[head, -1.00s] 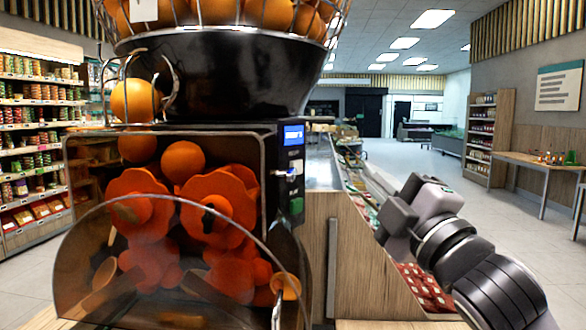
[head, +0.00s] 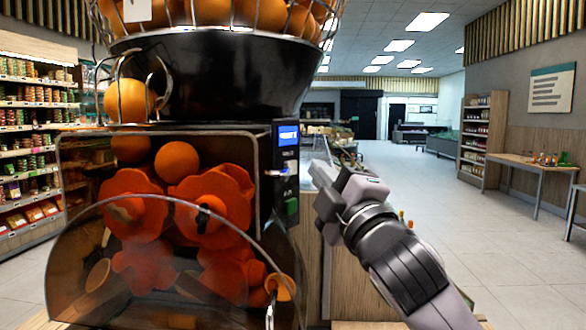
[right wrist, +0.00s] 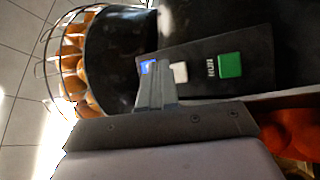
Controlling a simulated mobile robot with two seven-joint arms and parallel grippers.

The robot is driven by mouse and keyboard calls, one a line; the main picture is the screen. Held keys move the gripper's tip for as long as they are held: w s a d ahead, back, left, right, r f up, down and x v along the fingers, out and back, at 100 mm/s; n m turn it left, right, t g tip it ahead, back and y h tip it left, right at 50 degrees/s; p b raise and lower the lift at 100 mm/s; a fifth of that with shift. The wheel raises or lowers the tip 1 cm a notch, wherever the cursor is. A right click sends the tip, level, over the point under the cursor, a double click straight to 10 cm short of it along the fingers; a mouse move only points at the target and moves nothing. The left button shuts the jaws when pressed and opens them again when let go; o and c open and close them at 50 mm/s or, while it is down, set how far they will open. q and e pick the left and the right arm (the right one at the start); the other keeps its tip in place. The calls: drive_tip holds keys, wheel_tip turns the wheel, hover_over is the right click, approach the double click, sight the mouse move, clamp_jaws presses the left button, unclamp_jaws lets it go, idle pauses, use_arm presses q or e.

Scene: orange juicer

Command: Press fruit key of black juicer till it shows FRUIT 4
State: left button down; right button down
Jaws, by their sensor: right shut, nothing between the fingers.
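The black juicer (head: 190,85) stands at the left of the head view, with oranges and orange squeezing parts behind its clear cover. Its control panel on the right side has a lit blue display (head: 289,136), whose text is too small to read, and a green button (head: 291,206). My right gripper (head: 318,174) is shut and empty, just right of the panel. In the right wrist view, the shut fingers (right wrist: 156,85) point at the panel and partly cover the blue display (right wrist: 147,67). A pale key (right wrist: 180,72) and the green RUN button (right wrist: 230,65) show beside them. Contact cannot be told.
A wire basket of oranges (head: 250,14) tops the juicer. The clear curved cover (head: 75,262) bulges at its front. Shelves (head: 30,130) stand at the left and a wooden table (head: 525,165) at the far right. The floor at the right is open.

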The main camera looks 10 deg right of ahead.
drive_tip(key=shift+w+a, duration=0.4)
idle(1.9)
drive_tip(key=shift+w+a, duration=0.3)
drive_tip(key=shift+w+a+p, duration=0.3)
drive_tip(key=shift+w, duration=0.05)
idle(0.8)
drive_tip(key=shift+s, duration=0.1)
drive_tip(key=shift+s+d, duration=0.55)
drive_tip(key=shift+d, duration=0.05)
drive_tip(key=shift+p, duration=0.3)
drive_tip(key=s+d+p, duration=0.1)
drive_tip(key=s+d, duration=0.2)
drive_tip(key=shift+s+d, duration=0.25)
drive_tip(key=shift+s, duration=0.05)
